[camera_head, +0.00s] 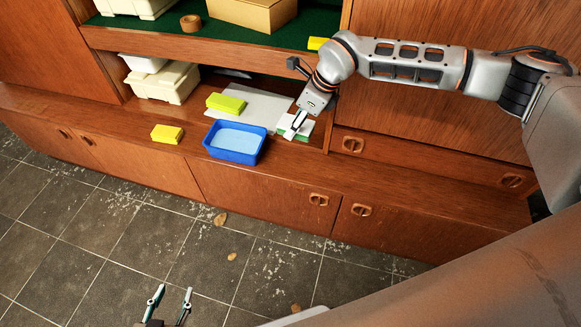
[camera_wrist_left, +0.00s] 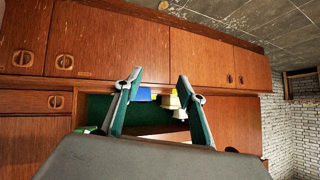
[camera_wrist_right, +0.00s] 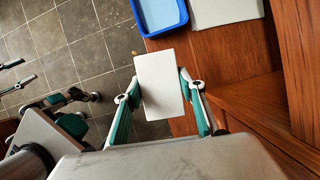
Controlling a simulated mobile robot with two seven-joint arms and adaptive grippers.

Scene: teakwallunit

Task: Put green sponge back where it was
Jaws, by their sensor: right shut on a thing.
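The green sponge (camera_head: 307,131), white on top with a green underside, is by the right end of the lower shelf, just right of the blue tub. My right gripper (camera_head: 297,122) is shut on it. In the right wrist view the sponge's white face (camera_wrist_right: 160,84) shows between the two fingers. I cannot tell whether its underside touches the shelf. My left gripper (camera_head: 172,292) is open and empty over the floor, low in the head view. In the left wrist view its fingers (camera_wrist_left: 158,80) are wide apart with nothing between them.
A blue tub (camera_head: 233,155) with pale blue contents stands at the ledge's front. A yellow-green sponge (camera_head: 226,103) lies on a pale grey board (camera_head: 262,108). A yellow sponge (camera_head: 167,133) lies left of the tub. A wooden upright (camera_head: 334,110) stands close right of my right gripper.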

